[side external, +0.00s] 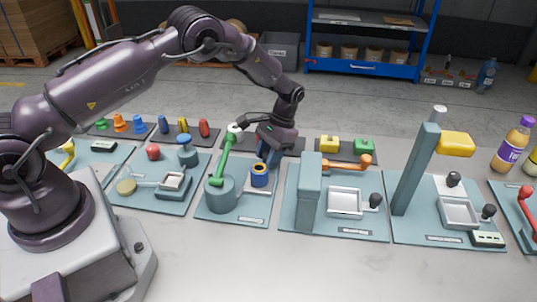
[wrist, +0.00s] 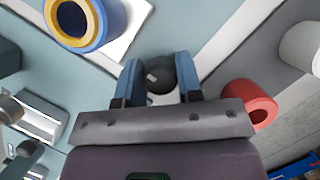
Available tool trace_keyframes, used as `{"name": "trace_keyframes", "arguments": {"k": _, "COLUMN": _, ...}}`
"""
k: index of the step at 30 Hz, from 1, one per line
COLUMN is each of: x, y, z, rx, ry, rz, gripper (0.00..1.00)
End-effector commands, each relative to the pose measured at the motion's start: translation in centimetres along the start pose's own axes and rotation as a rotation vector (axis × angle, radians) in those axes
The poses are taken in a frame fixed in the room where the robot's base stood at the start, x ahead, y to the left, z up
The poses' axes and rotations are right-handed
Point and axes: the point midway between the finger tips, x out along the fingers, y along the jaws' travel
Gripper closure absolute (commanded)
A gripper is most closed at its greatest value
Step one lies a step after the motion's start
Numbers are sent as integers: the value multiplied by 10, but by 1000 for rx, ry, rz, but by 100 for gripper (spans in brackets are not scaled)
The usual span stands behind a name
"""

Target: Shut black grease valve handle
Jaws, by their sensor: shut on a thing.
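My gripper (side external: 268,158) is low over the back right part of a teal station plate (side external: 240,214), beside a blue cup with a yellow rim (side external: 259,175). In the wrist view my blue fingers (wrist: 161,85) are shut on a black round knob (wrist: 160,72). The knob looks like the end of the black handle; the rest of that handle is hidden, and the side view does not show the knob. A green lever (side external: 225,156) slants up from a teal cylinder (side external: 220,193) just left of my gripper.
The cup also shows at the wrist view's top left (wrist: 104,22). A red hollow cylinder (wrist: 250,105) is close to my right finger there. Stations with trays and black knobs (side external: 345,203) stand to the right. A tall teal post (side external: 415,170) stands farther right. The front table is clear.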

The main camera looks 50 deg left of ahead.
Motion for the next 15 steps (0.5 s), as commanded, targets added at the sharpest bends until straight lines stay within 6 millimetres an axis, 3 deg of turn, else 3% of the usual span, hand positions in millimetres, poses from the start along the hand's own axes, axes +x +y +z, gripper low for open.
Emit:
{"name": "trace_keyframes", "arguments": {"k": 11, "x": -2, "y": 0, "z": 0, "rx": 0, "ry": 2, "rz": 0, "gripper": 57}}
{"name": "trace_keyframes", "arguments": {"k": 15, "x": -17, "y": 0, "z": -1, "rx": 0, "ry": 4, "rz": 0, "gripper": 57}}
